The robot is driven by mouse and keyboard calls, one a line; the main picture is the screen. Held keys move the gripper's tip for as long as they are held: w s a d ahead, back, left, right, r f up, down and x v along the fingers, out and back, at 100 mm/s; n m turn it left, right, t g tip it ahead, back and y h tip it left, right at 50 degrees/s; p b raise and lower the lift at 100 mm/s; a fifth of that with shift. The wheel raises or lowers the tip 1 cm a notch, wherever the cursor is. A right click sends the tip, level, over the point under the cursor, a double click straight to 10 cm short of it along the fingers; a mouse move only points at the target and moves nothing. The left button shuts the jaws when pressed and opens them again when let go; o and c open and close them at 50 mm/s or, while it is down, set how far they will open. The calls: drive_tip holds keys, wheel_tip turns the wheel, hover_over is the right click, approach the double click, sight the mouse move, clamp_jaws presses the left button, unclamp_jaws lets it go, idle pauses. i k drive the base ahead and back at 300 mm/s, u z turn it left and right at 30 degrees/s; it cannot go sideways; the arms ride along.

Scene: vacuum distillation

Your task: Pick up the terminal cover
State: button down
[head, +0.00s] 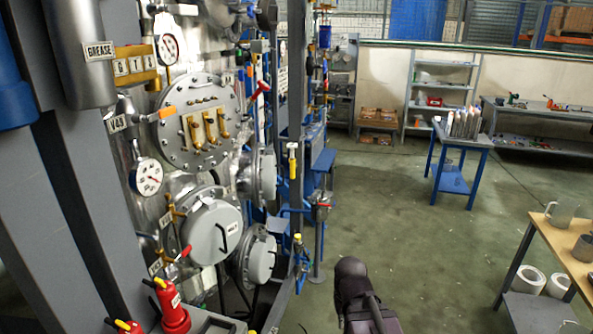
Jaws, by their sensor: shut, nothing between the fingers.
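A large metal vessel fills the left side of the head view. A round bolted plate (178,143) on it carries several upright brass terminals (210,127). Below it is a round grey cover (203,238) with a dark curved handle. A smaller grey cover (262,262) with a handle sits to its lower right. I cannot tell for sure which of these is the terminal cover. A dark part of my arm rises at the bottom centre, to the right of the vessel and apart from it. My gripper cannot be made out.
Pressure gauges (148,177), a grey post (297,110) and red bottles (171,304) crowd the vessel. A blue table (453,180) stands on the open green floor. A wooden-topped bench (563,238) with mugs is at the right. Shelves (441,75) line the back.

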sight(263, 254)
drive_tip(key=z, duration=0.2)
drive_tip(key=i, duration=1.15)
drive_tip(key=u, duration=0.15)
